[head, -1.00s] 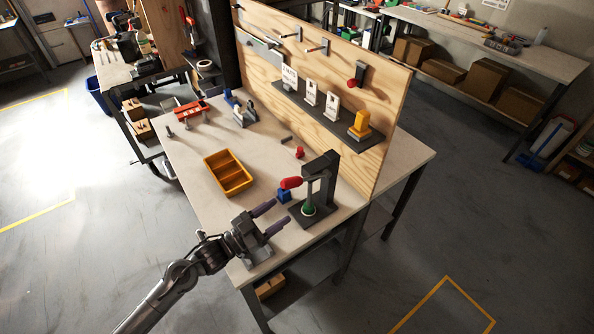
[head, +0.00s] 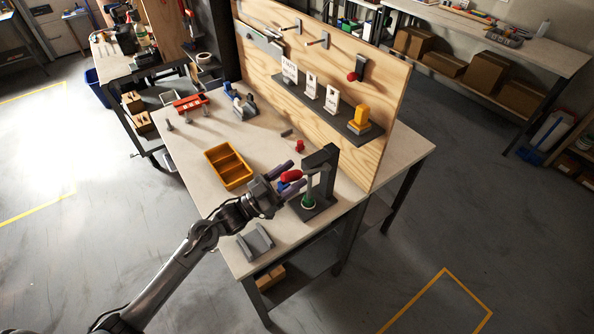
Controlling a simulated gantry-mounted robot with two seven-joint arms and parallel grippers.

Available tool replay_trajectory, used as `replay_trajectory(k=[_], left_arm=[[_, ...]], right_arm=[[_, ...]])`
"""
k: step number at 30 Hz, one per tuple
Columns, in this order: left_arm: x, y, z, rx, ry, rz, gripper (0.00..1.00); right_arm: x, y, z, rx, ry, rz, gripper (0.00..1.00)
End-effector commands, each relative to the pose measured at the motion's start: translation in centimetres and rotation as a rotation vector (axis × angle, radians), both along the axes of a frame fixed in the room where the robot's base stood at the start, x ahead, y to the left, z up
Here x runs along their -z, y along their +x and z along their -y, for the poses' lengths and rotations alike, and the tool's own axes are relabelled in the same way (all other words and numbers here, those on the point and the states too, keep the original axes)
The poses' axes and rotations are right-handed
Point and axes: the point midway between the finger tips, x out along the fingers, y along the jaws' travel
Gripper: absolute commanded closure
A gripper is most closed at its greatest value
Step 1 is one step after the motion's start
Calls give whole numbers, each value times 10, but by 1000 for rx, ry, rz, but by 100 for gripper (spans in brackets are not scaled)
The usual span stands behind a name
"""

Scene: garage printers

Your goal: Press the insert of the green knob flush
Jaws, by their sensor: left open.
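The green knob (head: 308,203) sits on the base of a dark press (head: 322,178), under its pale ram. Its insert is too small to make out. The press has a red lever handle (head: 291,176) pointing left. My left gripper (head: 290,179) is open, its two fingers near the red handle, which shows between them. I cannot tell whether they touch it. My right gripper is not in view.
An orange divided tray (head: 228,167) lies left of the gripper. A grey cradle (head: 256,243) stands near the bench's front corner. A blue block (head: 283,186) is partly hidden behind the gripper.

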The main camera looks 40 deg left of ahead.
Motion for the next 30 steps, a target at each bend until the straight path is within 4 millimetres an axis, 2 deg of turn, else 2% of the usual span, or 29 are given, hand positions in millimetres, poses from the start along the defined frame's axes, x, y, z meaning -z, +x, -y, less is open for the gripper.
replay_trajectory(k=[6,17,28,30], left_arm=[[-7,15,7,0,0,-1,43],[-8,18,9,0,1,-2,43],[-8,18,9,0,1,-2,98],[-8,18,9,0,1,-2,100]], right_arm=[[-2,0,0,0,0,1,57],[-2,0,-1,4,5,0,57],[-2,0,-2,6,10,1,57],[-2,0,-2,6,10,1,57]])
